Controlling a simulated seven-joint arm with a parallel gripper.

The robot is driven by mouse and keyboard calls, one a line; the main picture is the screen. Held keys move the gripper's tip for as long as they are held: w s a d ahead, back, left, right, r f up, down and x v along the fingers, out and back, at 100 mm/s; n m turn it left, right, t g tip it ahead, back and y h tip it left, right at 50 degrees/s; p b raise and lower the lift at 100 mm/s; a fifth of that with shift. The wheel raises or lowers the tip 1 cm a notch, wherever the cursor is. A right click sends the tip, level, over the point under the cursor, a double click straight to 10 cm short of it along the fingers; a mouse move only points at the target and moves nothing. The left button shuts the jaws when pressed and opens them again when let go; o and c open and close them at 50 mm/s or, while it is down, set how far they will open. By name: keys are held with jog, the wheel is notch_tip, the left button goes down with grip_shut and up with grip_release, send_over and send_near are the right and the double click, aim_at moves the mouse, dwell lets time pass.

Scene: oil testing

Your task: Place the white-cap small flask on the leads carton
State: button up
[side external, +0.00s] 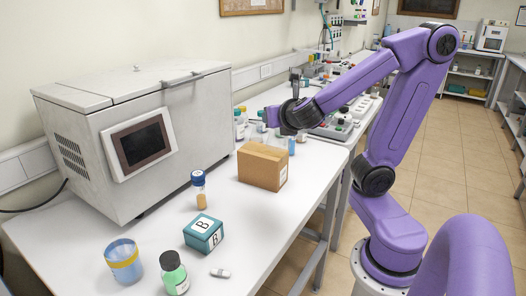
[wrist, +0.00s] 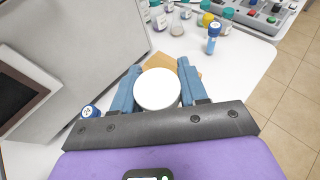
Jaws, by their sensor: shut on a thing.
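My gripper (wrist: 158,80) is shut on the white-cap small flask. In the wrist view the round white cap (wrist: 158,90) fills the space between the two blue fingers and hides the flask's body. A plain brown carton (side external: 262,165), likely the leads carton, stands on the white table in the side view. In the wrist view, part of the brown carton (wrist: 160,61) shows beyond the cap, mostly hidden.
A large grey machine (side external: 135,130) stands left of the carton. A blue-capped vial (side external: 199,190), a teal box marked B (side external: 204,233), a blue cup (side external: 124,262) and a green bottle (side external: 173,272) stand in front. Another blue-capped vial (wrist: 213,38) stands beyond the carton.

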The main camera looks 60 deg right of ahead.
jog(key=shift+d+r, duration=2.05)
jog(key=shift+d, duration=0.25)
jog(key=shift+m+g, duration=0.3)
jog(key=shift+w+d+f, duration=1)
jog(key=shift+w+f, duration=0.85)
jog(key=shift+f, duration=0.3)
jog(key=shift+w+d+f, duration=0.95)
jog(key=shift+w+f, duration=0.85)
jog(key=shift+f, duration=0.3)
jog(key=shift+w+d+f, duration=1)
jog(key=shift+w+f, duration=0.85)
jog(key=shift+f, duration=0.3)
jog(key=shift+f, duration=0.15)
jog(key=o, duration=1.1)
jog(key=shift+c, duration=0.2)
